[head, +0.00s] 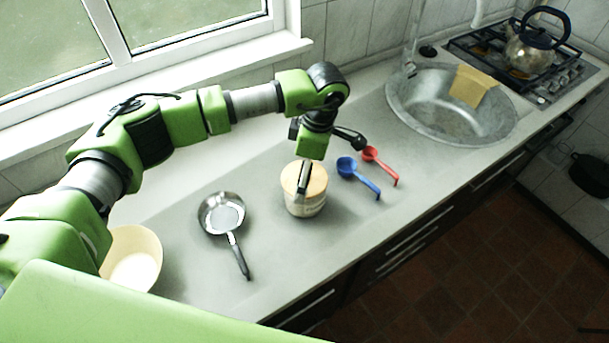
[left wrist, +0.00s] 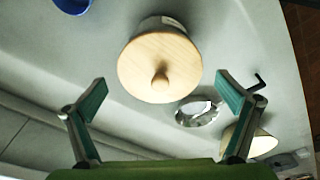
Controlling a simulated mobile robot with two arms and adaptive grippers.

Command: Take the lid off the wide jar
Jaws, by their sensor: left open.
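The wide jar (head: 305,209) stands upright on the grey counter, with a flat pale wooden lid (head: 316,181) on top. In the left wrist view the lid (left wrist: 145,55) and its round knob (left wrist: 160,82) face the camera, and the jar body (left wrist: 160,22) shows a little behind it. My left gripper (head: 304,178) points down over the lid. Its fingers are spread wide in the left wrist view (left wrist: 161,88), one on each side of the lid with nothing between them gripped. Whether the fingertips touch the lid is not clear. My right gripper is out of view.
A small steel pan (head: 222,213) lies left of the jar, and a cream bowl (head: 135,262) is further left. Blue (head: 348,166) and red (head: 371,154) scoops lie to the right, before the sink (head: 440,118). A kettle (head: 535,50) stands on the hob.

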